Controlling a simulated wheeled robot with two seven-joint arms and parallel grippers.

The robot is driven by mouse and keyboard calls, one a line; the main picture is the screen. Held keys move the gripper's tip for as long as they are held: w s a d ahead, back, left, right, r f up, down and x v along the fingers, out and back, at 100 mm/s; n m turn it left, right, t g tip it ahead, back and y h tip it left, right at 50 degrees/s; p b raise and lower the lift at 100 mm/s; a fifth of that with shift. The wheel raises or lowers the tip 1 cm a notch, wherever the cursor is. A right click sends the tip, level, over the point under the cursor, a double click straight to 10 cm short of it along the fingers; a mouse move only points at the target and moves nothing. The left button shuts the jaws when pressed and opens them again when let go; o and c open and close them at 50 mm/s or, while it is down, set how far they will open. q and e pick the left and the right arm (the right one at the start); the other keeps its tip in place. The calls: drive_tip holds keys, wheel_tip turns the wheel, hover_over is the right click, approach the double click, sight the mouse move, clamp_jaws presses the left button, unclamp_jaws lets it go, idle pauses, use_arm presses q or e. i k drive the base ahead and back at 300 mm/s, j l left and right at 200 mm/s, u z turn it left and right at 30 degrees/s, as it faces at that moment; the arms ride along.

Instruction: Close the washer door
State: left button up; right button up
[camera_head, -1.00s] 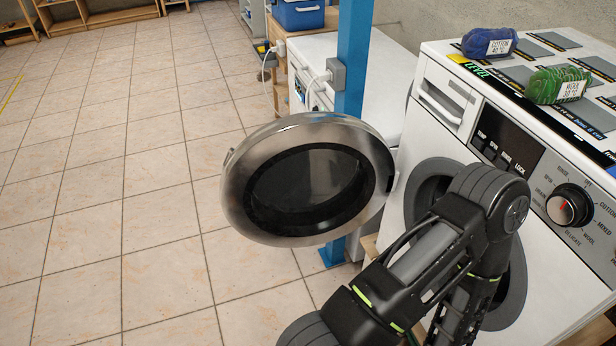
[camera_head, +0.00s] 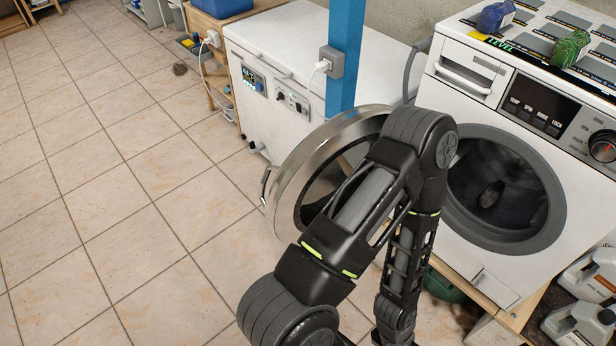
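The washer (camera_head: 465,110) stands at the right, with its round dark opening (camera_head: 500,195) uncovered. Its door (camera_head: 297,175) stands open to the left of the opening, a shiny metal ring with dark glass, seen at a slant. A small handle (camera_head: 265,185) sticks out at the door's far left rim. One of my arms rises from the bottom, bends in front of the door's right part and drops down again. It hides the hinge side and part of the glass. Neither gripper shows, and I cannot tell whether the arm touches the door.
A blue post (camera_head: 344,60) stands behind the door, beside a white chest-like appliance (camera_head: 270,85). Blue yarn (camera_head: 494,16) and green yarn (camera_head: 568,49) lie on the washer's top. Bottles (camera_head: 580,325) stand low at the right. The tiled floor at left is mostly clear.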

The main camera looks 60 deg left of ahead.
sight(311, 175)
drive_tip(key=k+j, duration=0.15)
drive_tip(key=j, duration=0.25)
drive_tip(key=k+j+z, duration=0.15)
drive_tip(key=j, duration=0.2)
drive_tip(key=k+j, duration=0.15)
drive_tip(key=j, duration=0.25)
drive_tip(key=k+j+z, duration=0.15)
drive_tip(key=j, duration=0.2)
drive_tip(key=k+j, duration=0.15)
drive_tip(key=j, duration=0.2)
drive_tip(key=j+z, duration=0.1)
drive_tip(key=j, duration=0.55)
drive_tip(key=k+j+z, duration=0.15)
drive_tip(key=j, duration=0.5)
drive_tip(key=j+z, duration=0.1)
drive_tip(key=j, duration=0.55)
drive_tip(key=k, duration=0.05)
